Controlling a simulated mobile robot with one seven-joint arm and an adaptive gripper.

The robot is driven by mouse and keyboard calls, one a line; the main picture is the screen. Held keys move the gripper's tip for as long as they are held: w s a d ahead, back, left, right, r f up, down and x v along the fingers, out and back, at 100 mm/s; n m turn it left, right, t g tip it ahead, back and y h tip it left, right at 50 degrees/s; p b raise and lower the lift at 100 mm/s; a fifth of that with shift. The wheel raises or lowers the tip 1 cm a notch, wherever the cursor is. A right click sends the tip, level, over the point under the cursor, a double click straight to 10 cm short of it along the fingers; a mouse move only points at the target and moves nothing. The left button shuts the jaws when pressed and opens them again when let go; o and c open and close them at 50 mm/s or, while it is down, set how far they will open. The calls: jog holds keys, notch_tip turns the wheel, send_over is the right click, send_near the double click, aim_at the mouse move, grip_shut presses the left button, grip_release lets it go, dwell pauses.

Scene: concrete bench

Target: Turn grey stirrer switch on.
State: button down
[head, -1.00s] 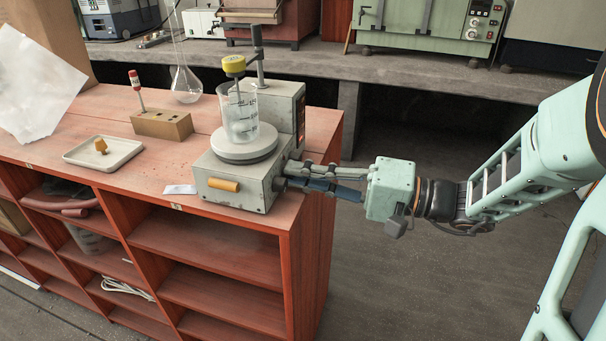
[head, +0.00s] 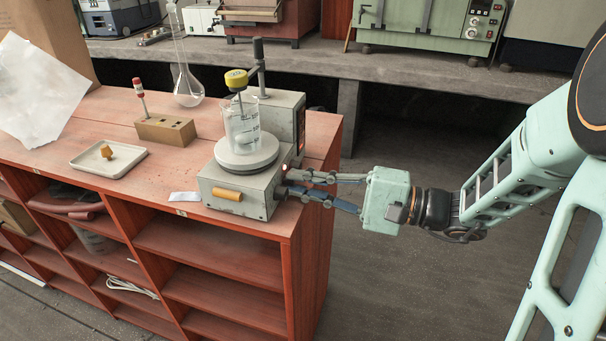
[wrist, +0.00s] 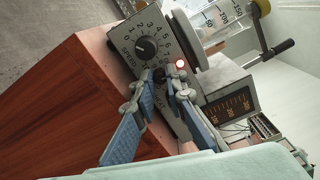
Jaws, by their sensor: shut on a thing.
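The grey stirrer (head: 240,190) stands at the right end of the red wooden shelf unit, with a glass beaker (head: 242,125) on its round plate. Its right side panel shows in the wrist view (wrist: 190,35), with a numbered speed dial (wrist: 146,48) and a small dark switch (wrist: 159,75) below the dial. A red lamp (wrist: 180,63) beside the switch glows; it also shows in the head view (head: 285,167). My gripper (wrist: 162,84) is shut on the switch from the right side. The fingertips partly hide the switch, so its exact position is unclear.
A wooden block (head: 165,130), a flask (head: 187,90), a white tray (head: 85,160) and paper (head: 40,95) are on the shelf top (head: 120,115). A yellow-capped stirring rod (head: 236,79) rises above the beaker. The floor to the right is clear.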

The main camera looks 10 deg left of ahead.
jog(key=shift+r+m+p, duration=0.1)
jog(key=shift+m+p, duration=0.85)
jog(key=shift+m, duration=0.35)
jog(key=c, duration=2.2)
grip_release()
jog(key=shift+c, duration=0.2)
jog(key=d, duration=1.2)
jog(key=shift+s, duration=0.45)
